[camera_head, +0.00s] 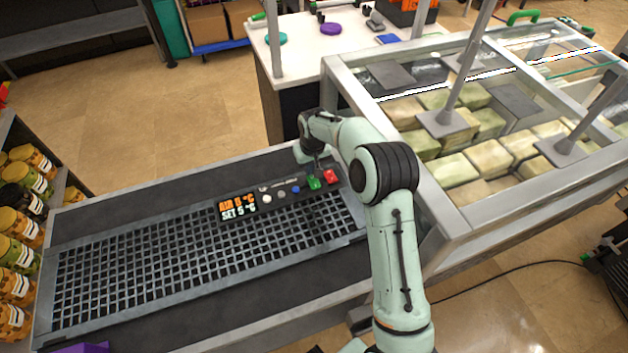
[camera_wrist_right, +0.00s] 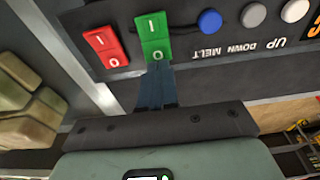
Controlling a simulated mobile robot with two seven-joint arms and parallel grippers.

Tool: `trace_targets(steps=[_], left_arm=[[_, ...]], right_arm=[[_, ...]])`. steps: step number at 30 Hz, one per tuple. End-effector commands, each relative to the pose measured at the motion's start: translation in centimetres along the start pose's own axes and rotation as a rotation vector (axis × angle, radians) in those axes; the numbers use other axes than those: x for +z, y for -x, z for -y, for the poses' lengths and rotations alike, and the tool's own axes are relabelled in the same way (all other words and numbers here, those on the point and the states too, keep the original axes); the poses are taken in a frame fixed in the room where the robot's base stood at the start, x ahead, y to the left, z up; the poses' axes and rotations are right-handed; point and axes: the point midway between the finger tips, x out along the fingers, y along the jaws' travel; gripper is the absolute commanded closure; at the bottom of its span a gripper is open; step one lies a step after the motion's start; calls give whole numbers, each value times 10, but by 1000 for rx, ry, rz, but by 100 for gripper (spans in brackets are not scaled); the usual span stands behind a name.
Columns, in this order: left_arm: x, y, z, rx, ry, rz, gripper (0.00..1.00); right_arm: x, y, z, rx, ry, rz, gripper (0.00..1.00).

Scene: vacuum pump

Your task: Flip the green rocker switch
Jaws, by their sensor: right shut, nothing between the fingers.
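The green rocker switch (camera_head: 314,183) sits on the dark control panel, between a blue button and a red rocker switch. In the right wrist view the green switch (camera_wrist_right: 153,36) shows the marks I and O. My right gripper (camera_head: 317,168) is over the panel at the green switch. In the right wrist view its closed fingers (camera_wrist_right: 157,75) reach the O end of the green switch; I cannot tell whether they touch it. The fingers are shut with nothing between them. My left gripper is not in view.
The red rocker switch (camera_wrist_right: 105,46) is close beside the green one. A blue button (camera_wrist_right: 210,21) is on the other side. The display (camera_head: 238,206) reads AIR and SET. A glass-topped freezer (camera_head: 440,240) with wrapped blocks stands at the right.

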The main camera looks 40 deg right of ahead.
Motion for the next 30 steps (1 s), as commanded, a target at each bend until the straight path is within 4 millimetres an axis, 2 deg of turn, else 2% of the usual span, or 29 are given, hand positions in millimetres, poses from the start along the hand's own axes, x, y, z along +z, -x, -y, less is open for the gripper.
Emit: trace_targets(steps=[19, 23, 30], left_arm=[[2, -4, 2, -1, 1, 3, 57], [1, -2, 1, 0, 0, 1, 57], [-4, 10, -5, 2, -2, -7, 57]], right_arm=[[1, -9, 0, 0, 0, 0, 100], [0, -5, 0, 0, 0, -1, 100], [-3, 14, 0, 0, 0, -3, 100]])
